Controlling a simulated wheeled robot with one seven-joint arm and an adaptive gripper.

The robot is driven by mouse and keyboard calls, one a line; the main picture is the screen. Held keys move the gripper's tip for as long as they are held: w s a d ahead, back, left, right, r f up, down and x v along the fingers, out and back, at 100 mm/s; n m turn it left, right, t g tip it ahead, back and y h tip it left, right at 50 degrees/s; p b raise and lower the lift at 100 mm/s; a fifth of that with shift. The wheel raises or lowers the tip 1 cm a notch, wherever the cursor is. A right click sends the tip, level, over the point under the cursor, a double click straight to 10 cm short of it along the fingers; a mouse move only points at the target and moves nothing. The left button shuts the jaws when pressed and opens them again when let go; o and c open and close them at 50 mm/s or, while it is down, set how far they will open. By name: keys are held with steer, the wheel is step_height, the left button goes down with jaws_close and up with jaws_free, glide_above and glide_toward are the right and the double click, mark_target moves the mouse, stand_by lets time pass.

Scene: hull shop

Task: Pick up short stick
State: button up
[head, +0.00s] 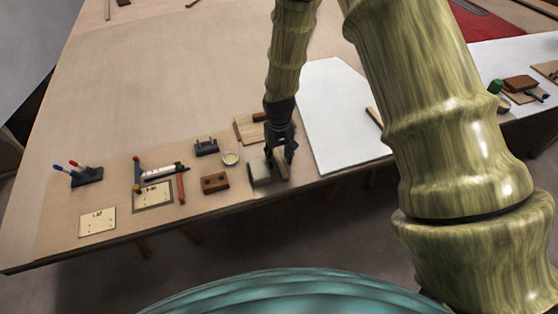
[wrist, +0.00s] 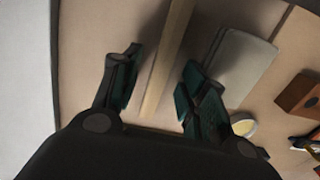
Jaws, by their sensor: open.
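A short pale wooden stick (wrist: 168,60) lies on the bench and runs between my gripper's two fingers in the wrist view. In the head view the stick (head: 282,166) shows just below the fingers, partly hidden by them. My gripper (head: 281,153) points down over the bench's near edge area. In the wrist view my gripper (wrist: 160,62) is open, with one finger on each side of the stick and gaps on both sides. I cannot tell how far the fingertips are above the bench top.
A white sheet (head: 335,120) lies to the right. The bench's upper left is clear.

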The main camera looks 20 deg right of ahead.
steer(key=shift+f, duration=0.5)
steer(key=c, duration=0.9)
steer(key=shift+r, duration=0.2)
